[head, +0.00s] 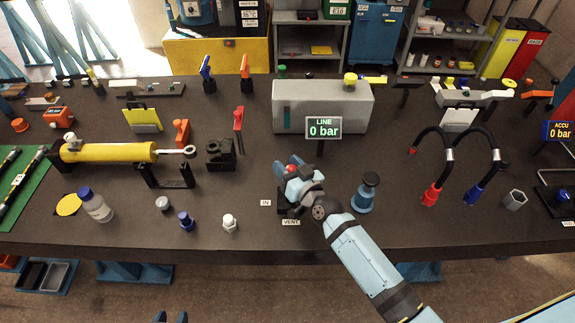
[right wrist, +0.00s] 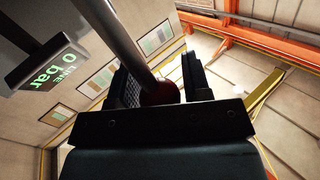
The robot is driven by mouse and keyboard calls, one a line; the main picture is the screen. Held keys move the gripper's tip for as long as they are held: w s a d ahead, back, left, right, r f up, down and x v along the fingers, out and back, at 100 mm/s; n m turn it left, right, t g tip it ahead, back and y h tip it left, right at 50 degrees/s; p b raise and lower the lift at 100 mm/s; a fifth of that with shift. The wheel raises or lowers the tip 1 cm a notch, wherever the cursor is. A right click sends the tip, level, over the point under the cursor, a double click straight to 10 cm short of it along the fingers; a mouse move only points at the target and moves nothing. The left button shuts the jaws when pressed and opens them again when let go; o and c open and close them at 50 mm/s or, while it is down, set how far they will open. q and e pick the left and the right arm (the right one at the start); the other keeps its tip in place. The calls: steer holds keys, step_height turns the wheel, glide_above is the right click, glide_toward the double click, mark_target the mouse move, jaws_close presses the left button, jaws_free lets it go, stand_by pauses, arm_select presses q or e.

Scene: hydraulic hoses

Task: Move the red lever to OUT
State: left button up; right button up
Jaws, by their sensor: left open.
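The red lever's round red knob (head: 291,168) shows at the bench middle, partly hidden by my right gripper (head: 297,180). In the right wrist view the dark red knob (right wrist: 160,93) sits between the two black fingers, close to both. A grey rod (right wrist: 115,35) runs from it to the upper left. I cannot tell whether the fingers press on it. An IN label (head: 265,203) and a VENT label (head: 291,222) lie beside the lever's base; I see no OUT label. My left gripper (head: 171,317) shows only its tips at the bottom edge, open and off the bench.
A grey box (head: 340,106) with a display (head: 323,128) reading LINE 0 bar stands behind the lever. A blue-grey spool-shaped part (head: 366,192) stands close right of my right gripper. A white-capped fitting (head: 229,223) stands to the left. A black block (head: 221,153) is further back left.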

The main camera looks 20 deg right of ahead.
jaws_close()
steer(key=d+m+t+b, duration=0.1)
steer(key=m+b, duration=0.1)
steer(key=b, duration=0.1)
steer(key=s+d+m+t+b, duration=0.1)
steer(key=d+b, duration=0.1)
steer(key=b, duration=0.1)
steer(key=d+f+m+t+b, duration=0.1)
steer(key=d+m+b, duration=0.1)
steer(key=b, duration=0.1)
steer(key=shift+s+d+m, duration=0.15)
steer(key=shift+s+m, duration=0.1)
steer(key=shift+m, duration=0.05)
steer(key=shift+o, duration=1.8)
jaws_free()
steer(key=shift+s, duration=0.1)
